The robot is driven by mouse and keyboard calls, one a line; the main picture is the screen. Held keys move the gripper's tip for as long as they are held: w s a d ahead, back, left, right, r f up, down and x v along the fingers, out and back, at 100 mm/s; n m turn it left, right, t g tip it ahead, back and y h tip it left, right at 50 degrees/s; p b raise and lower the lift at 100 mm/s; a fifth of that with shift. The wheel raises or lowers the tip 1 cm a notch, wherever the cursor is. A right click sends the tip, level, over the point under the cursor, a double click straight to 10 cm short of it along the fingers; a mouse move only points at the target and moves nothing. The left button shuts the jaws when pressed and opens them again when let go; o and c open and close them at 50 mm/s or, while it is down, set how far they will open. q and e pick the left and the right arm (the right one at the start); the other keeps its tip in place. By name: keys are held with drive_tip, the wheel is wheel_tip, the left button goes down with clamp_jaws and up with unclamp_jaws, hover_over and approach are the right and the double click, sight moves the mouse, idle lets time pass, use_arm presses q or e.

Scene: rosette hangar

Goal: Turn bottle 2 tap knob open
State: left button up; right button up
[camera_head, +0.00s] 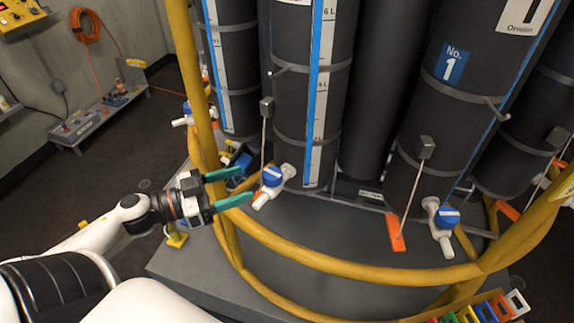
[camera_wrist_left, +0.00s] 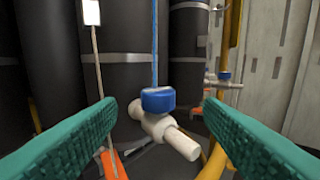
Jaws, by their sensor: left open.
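A white tap with a blue knob (camera_head: 272,176) sits low on the front of a dark bottle (camera_head: 300,110) with a blue stripe and a white level scale. That bottle's number is not in view. My left gripper (camera_head: 246,185) is open, with its green fingers pointing at this tap. In the left wrist view the blue knob (camera_wrist_left: 158,100) shows ahead, between the two finger pads, with a gap on each side. The white spout (camera_wrist_left: 182,143) points down to the right. My right gripper is not in view.
Yellow rails (camera_head: 340,266) curve around the bottles. The bottle marked No. 1 (camera_head: 450,110) stands right, with another blue-knobbed tap (camera_head: 447,217). Orange tags (camera_head: 396,232) hang on rods nearby. Another tap (camera_head: 188,115) is at the left. Coloured clips (camera_head: 490,308) lie at the lower right.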

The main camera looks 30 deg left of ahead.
sight(280, 170)
use_arm(q)
drive_tip(key=p+x, duration=0.2)
drive_tip(key=x, duration=0.7)
drive_tip(key=shift+w, duration=0.1)
drive_tip(key=shift+w+d+f, duration=0.1)
drive_tip(key=shift+w+d, duration=0.3)
drive_tip(key=shift+w, duration=0.2)
